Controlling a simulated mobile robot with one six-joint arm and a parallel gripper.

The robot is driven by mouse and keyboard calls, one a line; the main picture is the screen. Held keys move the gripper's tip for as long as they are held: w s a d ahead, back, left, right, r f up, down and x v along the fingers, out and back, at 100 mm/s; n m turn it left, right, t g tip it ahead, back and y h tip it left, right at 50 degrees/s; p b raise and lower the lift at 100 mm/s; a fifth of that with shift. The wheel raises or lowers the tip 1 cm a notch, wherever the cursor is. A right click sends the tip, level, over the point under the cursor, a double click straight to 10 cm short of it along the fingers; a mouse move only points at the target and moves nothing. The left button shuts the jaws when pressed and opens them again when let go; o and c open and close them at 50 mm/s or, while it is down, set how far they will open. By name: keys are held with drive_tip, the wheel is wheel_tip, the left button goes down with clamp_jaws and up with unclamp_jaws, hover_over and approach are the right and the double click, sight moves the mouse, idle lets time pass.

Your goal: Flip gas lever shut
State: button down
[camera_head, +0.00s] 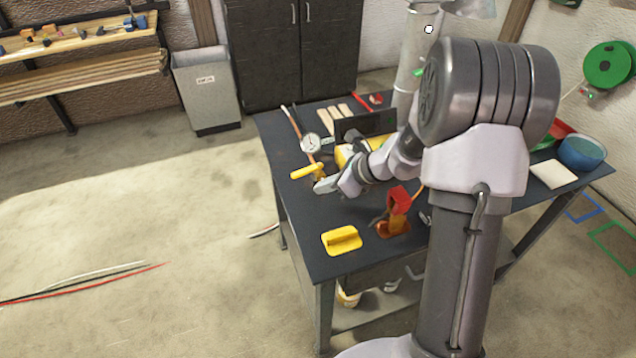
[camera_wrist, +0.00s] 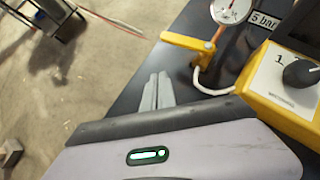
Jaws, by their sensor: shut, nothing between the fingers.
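The gas lever (camera_head: 306,171) is a yellow handle on a small valve near the table's left edge. It also shows in the wrist view (camera_wrist: 188,42), reaching left from the yellow valve body, roughly across the line of the copper-coloured pipe behind it. My gripper (camera_head: 323,187) is just in front of the lever in the head view. In the wrist view my gripper's fingers (camera_wrist: 158,90) lie together, empty, below the lever with a visible gap. A round white gauge (camera_head: 311,143) stands behind the lever; it also shows in the wrist view (camera_wrist: 231,9).
A yellow control box with a black knob (camera_wrist: 302,73) stands right of the lever. A white hose (camera_wrist: 208,88) curves between them. A yellow block (camera_head: 342,240) and a red-orange tool (camera_head: 397,205) sit at the table's front. Open floor lies to the left.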

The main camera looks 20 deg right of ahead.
drive_tip(key=s+d+r+p, duration=0.1)
drive_tip(key=s+r+p, duration=0.1)
drive_tip(key=s+r, duration=0.3)
drive_tip(key=shift+r+p, duration=0.3)
drive_tip(key=shift+r, duration=0.35)
drive_tip(key=shift+s+d, duration=0.1)
